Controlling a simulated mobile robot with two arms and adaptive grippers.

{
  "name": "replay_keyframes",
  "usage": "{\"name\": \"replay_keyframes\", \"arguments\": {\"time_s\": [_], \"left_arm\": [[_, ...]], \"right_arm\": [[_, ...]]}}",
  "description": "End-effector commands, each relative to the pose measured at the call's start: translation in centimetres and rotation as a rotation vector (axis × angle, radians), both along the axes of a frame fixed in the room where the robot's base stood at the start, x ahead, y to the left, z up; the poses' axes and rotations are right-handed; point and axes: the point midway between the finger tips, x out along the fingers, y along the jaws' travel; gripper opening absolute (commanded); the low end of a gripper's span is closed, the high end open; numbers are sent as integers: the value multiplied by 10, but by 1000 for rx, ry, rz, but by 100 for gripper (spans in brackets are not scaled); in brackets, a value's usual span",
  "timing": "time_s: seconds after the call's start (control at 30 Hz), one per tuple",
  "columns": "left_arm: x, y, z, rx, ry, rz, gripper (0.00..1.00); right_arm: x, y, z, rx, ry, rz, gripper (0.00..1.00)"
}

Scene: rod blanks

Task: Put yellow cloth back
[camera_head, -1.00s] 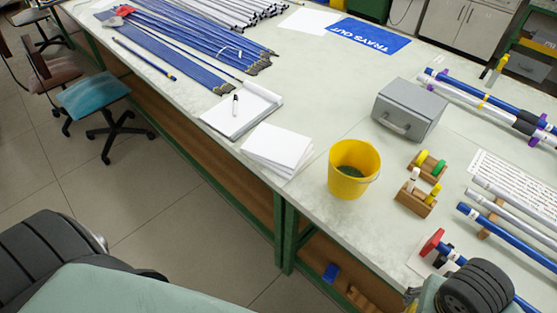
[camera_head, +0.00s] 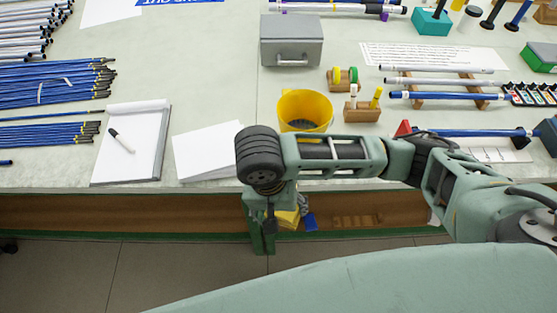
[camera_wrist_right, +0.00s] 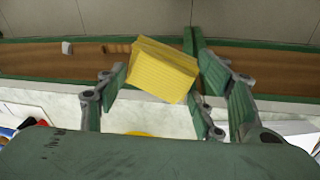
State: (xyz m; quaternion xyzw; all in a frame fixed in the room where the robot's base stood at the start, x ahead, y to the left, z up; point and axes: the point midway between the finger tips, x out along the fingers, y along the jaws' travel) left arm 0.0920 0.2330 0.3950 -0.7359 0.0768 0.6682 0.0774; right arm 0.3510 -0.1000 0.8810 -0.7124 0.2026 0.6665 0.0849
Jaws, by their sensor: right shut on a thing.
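The yellow cloth (camera_wrist_right: 163,70) is a folded, ribbed block between the fingers of my right gripper (camera_wrist_right: 158,92) in the right wrist view. In the head view my right gripper (camera_head: 268,222) points down in front of the bench's front edge, and the cloth (camera_head: 287,219) shows partly behind it. The gripper is shut on the cloth. A blue folded thing (camera_head: 309,221) is just right of it, at the under-bench shelf. A yellow bucket (camera_head: 305,110) with dark contents stands on the bench above my forearm. My left gripper is out of view.
The bench's front edge (camera_head: 215,184) runs close behind the gripper, with a brown shelf (camera_head: 130,213) below. A white paper stack (camera_head: 205,150), a notepad (camera_head: 130,145) with a pen, a grey box (camera_head: 291,40) and wooden blocks (camera_head: 361,112) lie on top. Blue rods lie left and right.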

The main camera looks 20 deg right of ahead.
Motion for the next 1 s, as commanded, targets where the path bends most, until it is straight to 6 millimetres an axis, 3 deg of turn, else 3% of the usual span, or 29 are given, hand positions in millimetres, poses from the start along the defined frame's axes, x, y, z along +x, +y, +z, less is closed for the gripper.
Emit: {"name": "replay_keyframes", "arguments": {"time_s": [0.27,0.6,0.83,1.0], "left_arm": [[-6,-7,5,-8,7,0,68],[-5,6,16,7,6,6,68],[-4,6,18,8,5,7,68],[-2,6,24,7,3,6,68]], "right_arm": [[66,-19,3,-4,-4,-15,41],[148,-43,3,0,-3,-13,41],[168,-48,0,2,-1,-7,41],[168,-49,-22,0,0,-6,41]]}}
